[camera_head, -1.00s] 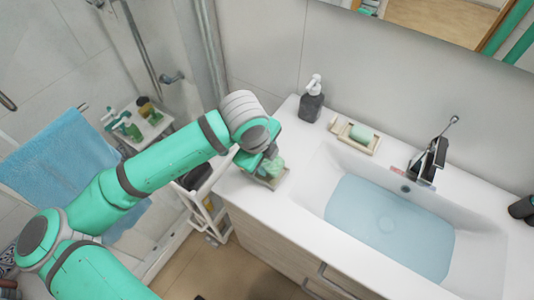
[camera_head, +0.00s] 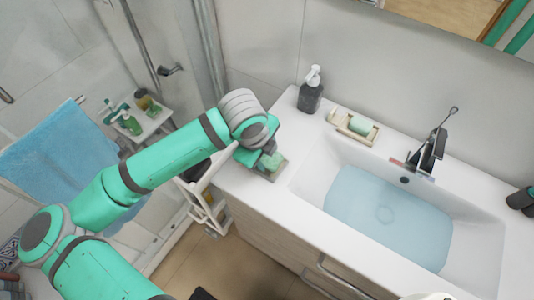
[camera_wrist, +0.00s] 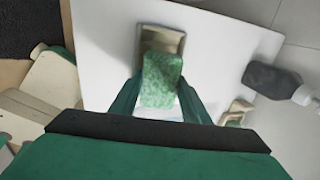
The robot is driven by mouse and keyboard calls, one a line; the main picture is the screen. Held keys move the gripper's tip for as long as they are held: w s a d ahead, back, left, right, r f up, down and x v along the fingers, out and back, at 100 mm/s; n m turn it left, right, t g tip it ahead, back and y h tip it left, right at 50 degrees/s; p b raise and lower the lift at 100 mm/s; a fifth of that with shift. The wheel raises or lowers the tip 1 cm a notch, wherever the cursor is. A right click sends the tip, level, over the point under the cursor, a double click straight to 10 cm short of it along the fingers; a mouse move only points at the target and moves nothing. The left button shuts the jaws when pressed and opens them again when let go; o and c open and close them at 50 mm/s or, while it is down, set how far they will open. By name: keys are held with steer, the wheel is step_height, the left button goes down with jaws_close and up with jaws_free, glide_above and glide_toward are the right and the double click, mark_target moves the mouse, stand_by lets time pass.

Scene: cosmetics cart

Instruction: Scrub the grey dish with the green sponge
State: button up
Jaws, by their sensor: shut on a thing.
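The green sponge (camera_wrist: 163,78) is between the fingers of my gripper (camera_wrist: 161,95) in the wrist view. The sponge also shows in the head view (camera_head: 271,161) at the left end of the counter. The grey dish (camera_wrist: 163,37) is a small rectangular tray on the white counter, and the sponge covers its near part. In the head view the dish (camera_head: 275,174) shows below the sponge. The sponge is over or in the dish; I cannot tell whether it touches the bottom. My gripper is shut on the sponge, with its fingers partly hidden in the head view.
A dark soap bottle (camera_head: 310,92) and a beige dish (camera_head: 340,119) with a green bar (camera_head: 361,125) stand behind. The sink (camera_head: 388,213) with water and the tap (camera_head: 431,153) are to the right. A white rack (camera_head: 205,200) stands left of the counter.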

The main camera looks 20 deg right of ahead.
steer(key=shift+w+f, duration=0.1)
steer(key=shift+w, duration=0.05)
steer(key=shift+s+f, duration=0.15)
steer(key=shift+s, duration=0.05)
steer(key=shift+a, duration=0.1)
